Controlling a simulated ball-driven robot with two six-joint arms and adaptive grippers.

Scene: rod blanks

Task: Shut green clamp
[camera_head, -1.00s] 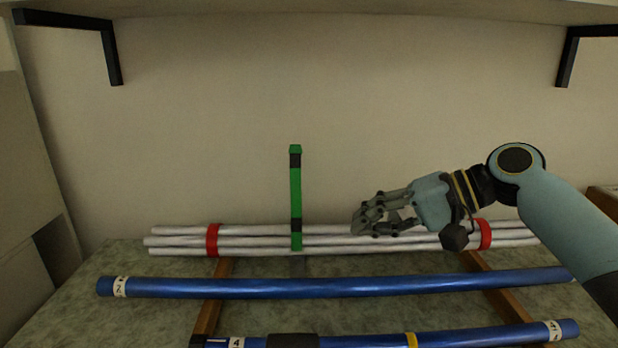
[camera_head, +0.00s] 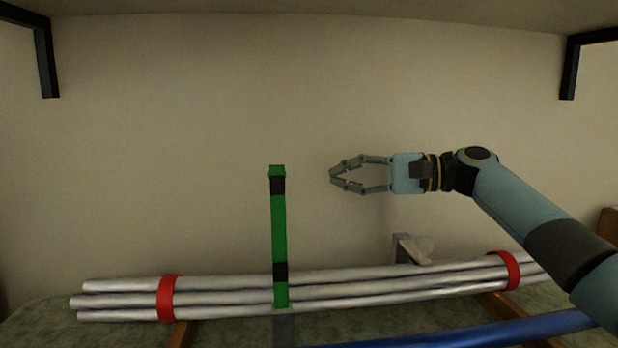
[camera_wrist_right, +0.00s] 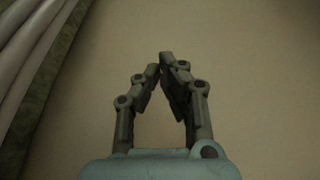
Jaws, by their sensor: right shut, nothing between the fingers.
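The green clamp (camera_head: 279,232) shows in the head view as an upright green bar with black bands, standing open above the bundle of silver rods (camera_head: 220,297). Its lower end meets the front of the bundle. My right gripper (camera_head: 333,178) is in the air to the right of the clamp's upper part, apart from it, with fingertips pointing left. Its fingers are shut with nothing between them. In the right wrist view the gripper (camera_wrist_right: 163,60) shows its fingertips together in front of the plain wall. My left gripper is not in view.
Two red bands (camera_head: 167,298) (camera_head: 508,270) go round the rod bundle. A grey bracket (camera_head: 402,248) stands behind the rods. A blue rod (camera_head: 490,334) lies in front on the green bench top. Black shelf brackets (camera_head: 47,65) hang at the upper corners. The wall area left of the clamp is free.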

